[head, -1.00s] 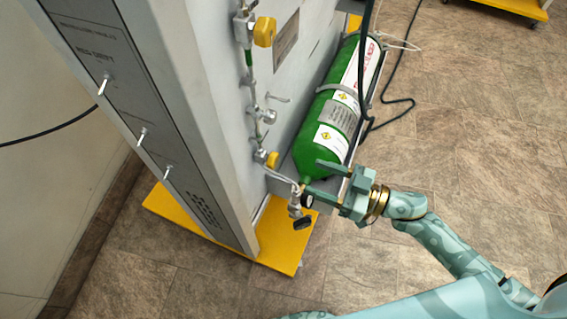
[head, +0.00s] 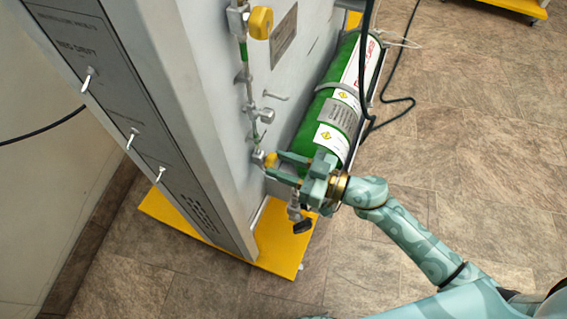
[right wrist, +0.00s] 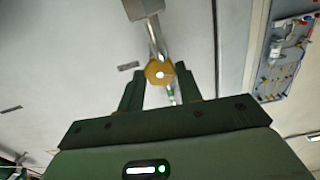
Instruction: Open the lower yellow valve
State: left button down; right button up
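The lower yellow valve (head: 271,160) is a small yellow knob low on the pipe of the grey panel. My right gripper (head: 275,165) is at this valve, its fingers pointing left toward the panel. In the right wrist view, the yellow knob (right wrist: 154,72) shows between and at the tips of the two fingers (right wrist: 159,78). The fingers stand apart with a gap, so the gripper is open. I cannot tell whether either finger touches the knob. The left gripper is not in view.
An upper yellow valve (head: 260,22) is higher on the same pipe, with a metal fitting (head: 266,115) between. A green cylinder (head: 318,135) lies beside the panel, behind my right gripper. A dark hose (head: 366,75) runs past the cylinder.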

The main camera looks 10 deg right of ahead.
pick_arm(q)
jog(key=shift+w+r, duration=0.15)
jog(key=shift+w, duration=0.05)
pick_arm(e)
jog(key=shift+n, duration=0.3)
jog(key=shift+n+p, duration=0.65)
jog(key=shift+n, duration=0.15)
jog(key=shift+n+p, duration=0.35)
jog(key=shift+n, duration=1.35)
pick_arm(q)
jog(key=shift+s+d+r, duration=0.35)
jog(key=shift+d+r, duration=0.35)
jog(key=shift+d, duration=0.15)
pick_arm(e)
jog(key=shift+n, duration=0.6)
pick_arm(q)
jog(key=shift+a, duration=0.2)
pick_arm(e)
jog(key=shift+f, duration=0.1)
jog(key=o, duration=1)
